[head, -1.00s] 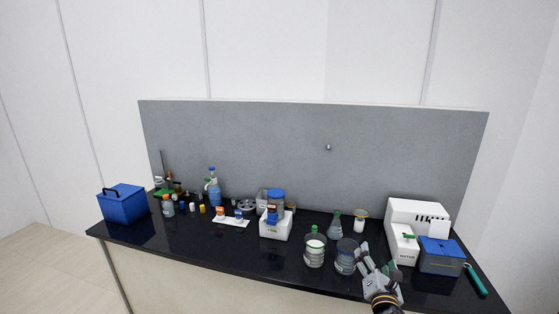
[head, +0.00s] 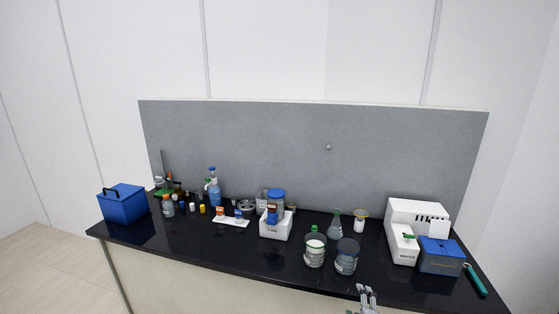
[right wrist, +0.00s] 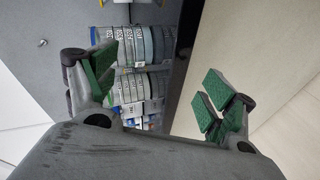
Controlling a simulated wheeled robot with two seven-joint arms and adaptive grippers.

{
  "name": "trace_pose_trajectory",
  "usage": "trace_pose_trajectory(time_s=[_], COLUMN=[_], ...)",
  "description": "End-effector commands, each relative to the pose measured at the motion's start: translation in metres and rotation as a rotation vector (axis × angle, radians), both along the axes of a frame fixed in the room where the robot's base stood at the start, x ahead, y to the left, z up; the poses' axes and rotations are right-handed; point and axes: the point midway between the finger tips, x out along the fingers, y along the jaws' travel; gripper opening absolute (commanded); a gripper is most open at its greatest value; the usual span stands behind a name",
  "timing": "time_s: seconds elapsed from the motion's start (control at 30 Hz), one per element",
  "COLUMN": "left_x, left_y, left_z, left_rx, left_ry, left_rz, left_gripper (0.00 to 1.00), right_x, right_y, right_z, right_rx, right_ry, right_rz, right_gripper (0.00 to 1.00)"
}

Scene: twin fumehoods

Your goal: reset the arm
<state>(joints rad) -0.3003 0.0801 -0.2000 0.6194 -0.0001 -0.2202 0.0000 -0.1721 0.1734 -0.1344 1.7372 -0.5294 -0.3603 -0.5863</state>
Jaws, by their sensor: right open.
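My right gripper (head: 367,297) shows at the bottom edge of the head view, in front of the bench's front edge. Only its fingers are in the picture. In the right wrist view its green-padded fingers (right wrist: 160,95) stand wide apart with nothing between them. Beyond them, ribbed glass jars show on the bench. In the head view, two jars stand nearest the gripper: one with white contents (head: 314,252) and one with a dark top (head: 347,258). The gripper is apart from both. My left gripper is in no view.
The black bench (head: 215,250) holds a blue box (head: 124,204) at left, a white device (head: 275,225) in the middle, a flask (head: 335,226), a white machine (head: 403,243) and a blue-lidded box (head: 440,256) at right. A grey panel (head: 300,150) stands behind. The front strip is clear.

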Motion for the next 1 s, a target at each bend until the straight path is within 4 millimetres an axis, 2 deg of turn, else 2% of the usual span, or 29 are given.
trace_pose_trajectory(time_s=[0.03, 0.1, 0.27, 0.47, 0.6, 0.77, 1.0], left_x=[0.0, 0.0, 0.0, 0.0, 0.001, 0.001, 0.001], left_y=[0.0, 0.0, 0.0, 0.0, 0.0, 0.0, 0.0], left_z=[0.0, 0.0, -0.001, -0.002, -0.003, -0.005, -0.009], left_rx=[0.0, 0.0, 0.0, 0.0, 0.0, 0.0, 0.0], left_ry=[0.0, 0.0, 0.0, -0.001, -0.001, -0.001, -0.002], left_rz=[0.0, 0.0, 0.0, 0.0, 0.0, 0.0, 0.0], left_gripper=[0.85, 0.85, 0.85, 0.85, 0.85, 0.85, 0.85], right_x=[-0.004, -0.011, -0.033, -0.071, -0.103, -0.147, -0.224], right_y=[0.0, 0.0, -0.001, -0.003, -0.005, -0.007, -0.01], right_z=[-0.022, -0.053, -0.12, -0.199, -0.251, -0.307, -0.381], right_rx=[0.064, 0.161, 0.356, 0.548, 0.652, 0.737, 0.803], right_ry=[0.031, 0.073, 0.168, 0.285, 0.363, 0.452, 0.583], right_rz=[-0.016, -0.043, -0.118, -0.227, -0.307, -0.402, -0.527], right_gripper=[0.84, 0.84, 0.84, 0.84, 0.84, 0.84, 0.84])
